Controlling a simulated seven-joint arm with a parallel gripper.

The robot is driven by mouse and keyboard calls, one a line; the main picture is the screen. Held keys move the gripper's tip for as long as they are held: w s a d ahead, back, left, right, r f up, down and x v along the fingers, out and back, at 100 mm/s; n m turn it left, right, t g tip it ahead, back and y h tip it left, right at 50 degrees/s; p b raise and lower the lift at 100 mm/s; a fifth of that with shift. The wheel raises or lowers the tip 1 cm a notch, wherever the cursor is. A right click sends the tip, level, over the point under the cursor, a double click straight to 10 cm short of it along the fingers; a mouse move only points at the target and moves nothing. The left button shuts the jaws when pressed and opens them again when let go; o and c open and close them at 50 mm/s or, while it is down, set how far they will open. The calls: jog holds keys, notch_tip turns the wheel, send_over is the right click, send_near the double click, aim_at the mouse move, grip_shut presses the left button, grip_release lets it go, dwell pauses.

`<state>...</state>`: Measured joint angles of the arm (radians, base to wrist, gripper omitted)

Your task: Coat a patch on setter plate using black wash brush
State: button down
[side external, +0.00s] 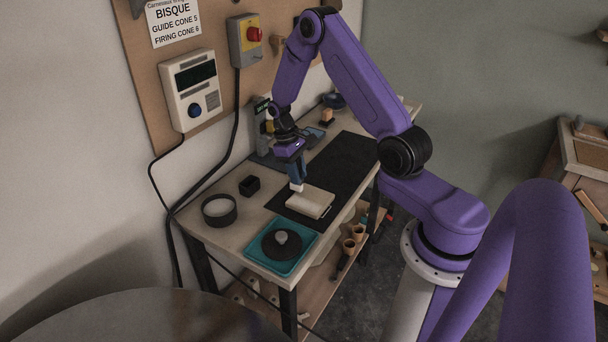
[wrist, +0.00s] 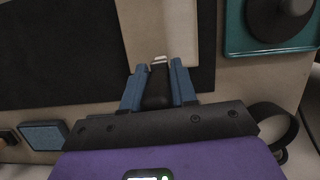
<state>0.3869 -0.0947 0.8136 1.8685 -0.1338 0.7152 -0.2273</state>
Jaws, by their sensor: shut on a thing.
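The setter plate (side external: 312,203), a pale cream slab, lies on the dark mat near the table's front edge. It also shows in the wrist view (wrist: 158,22), at the top centre. My gripper (side external: 297,172) is low over the slab's left, far end, with its blue fingers pointing down. In the wrist view my gripper (wrist: 158,86) is shut on a dark-handled tool, which I take as the black wash brush (wrist: 157,88). Its pale tip is close to the slab's near edge; I cannot tell whether it touches. No dark coated patch is visible on the slab.
A teal tray (side external: 306,239) with a black disc stands at the table's near end. A dark ring-shaped vessel (side external: 220,219) and a small black box (side external: 249,186) lie to the left. A blue pad (wrist: 45,135) lies at lower left in the wrist view. The dark mat (side external: 345,158) is mostly clear.

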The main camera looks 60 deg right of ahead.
jog(key=shift+w, duration=0.15)
dwell(0.4)
jog(key=shift+s, duration=2.6)
jog(key=shift+f, duration=0.55)
jog(key=shift+s, duration=0.1)
jog(key=shift+s, duration=2.15)
jog(key=shift+w+f, duration=0.1)
jog(key=shift+w, duration=2.25)
